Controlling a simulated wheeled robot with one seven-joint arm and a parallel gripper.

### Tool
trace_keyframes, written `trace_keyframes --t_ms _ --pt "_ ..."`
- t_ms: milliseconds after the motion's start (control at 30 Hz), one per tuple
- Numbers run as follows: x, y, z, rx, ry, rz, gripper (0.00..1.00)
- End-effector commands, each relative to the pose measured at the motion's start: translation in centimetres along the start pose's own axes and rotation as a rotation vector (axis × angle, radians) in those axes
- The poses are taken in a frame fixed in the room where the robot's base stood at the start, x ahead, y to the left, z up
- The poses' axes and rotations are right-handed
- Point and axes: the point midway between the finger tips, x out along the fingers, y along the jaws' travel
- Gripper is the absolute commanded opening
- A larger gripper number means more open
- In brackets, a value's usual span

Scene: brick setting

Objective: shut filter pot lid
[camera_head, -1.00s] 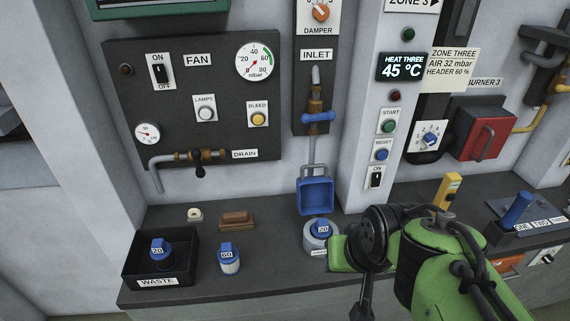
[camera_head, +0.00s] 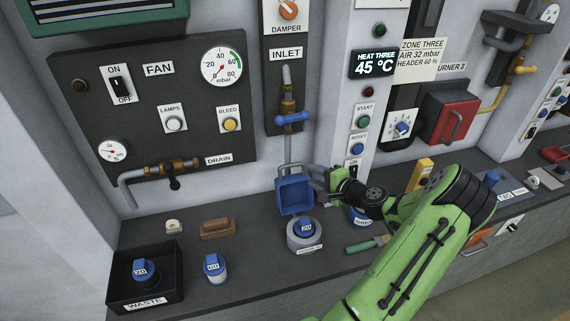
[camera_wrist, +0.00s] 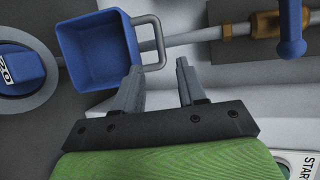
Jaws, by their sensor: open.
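The filter pot (camera_head: 304,243) is a round grey pot on the counter below the inlet pipe, with a blue cartridge (camera_head: 305,228) marked 20 seated in it. Its lid appears to be the hollow blue box shape (camera_head: 294,205), standing up open behind the pot, with a grey loop handle. In the wrist view the lid (camera_wrist: 95,50) is at upper left and its handle (camera_wrist: 160,45) lies just beyond my fingertips. My gripper (camera_head: 314,177) is open and empty, at the right of the lid near the handle. It also shows in the wrist view (camera_wrist: 157,68).
The inlet pipe with a blue valve handle (camera_head: 292,118) rises above the lid. A switch column (camera_head: 363,107) stands close right of my gripper. A green-handled tool (camera_head: 364,245) lies right of the pot. A blue-capped cartridge (camera_head: 214,268) and waste bin (camera_head: 145,290) stand left.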

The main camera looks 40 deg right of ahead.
Motion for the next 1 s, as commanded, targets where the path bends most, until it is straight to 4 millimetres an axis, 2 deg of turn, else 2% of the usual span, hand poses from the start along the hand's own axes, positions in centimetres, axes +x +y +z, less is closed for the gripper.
trace_keyframes --t_ms 33,200,300,433,567,800,1000 --pt "1.4 -0.2 0.3 -0.002 -0.007 -0.001 0.41" --pt "5.8 -0.2 0.2 -0.002 -0.006 0.000 0.41" --pt "8.1 -0.1 0.2 -0.003 -0.005 0.001 0.41" --pt "10.3 -0.1 0.2 -0.002 -0.003 0.002 0.41" --pt "11.3 0.0 0.1 -0.003 -0.002 0.002 0.41" --pt "11.4 0.0 0.1 -0.002 -0.001 0.003 0.41" --pt "11.4 0.0 0.1 -0.003 -0.002 0.003 0.10"
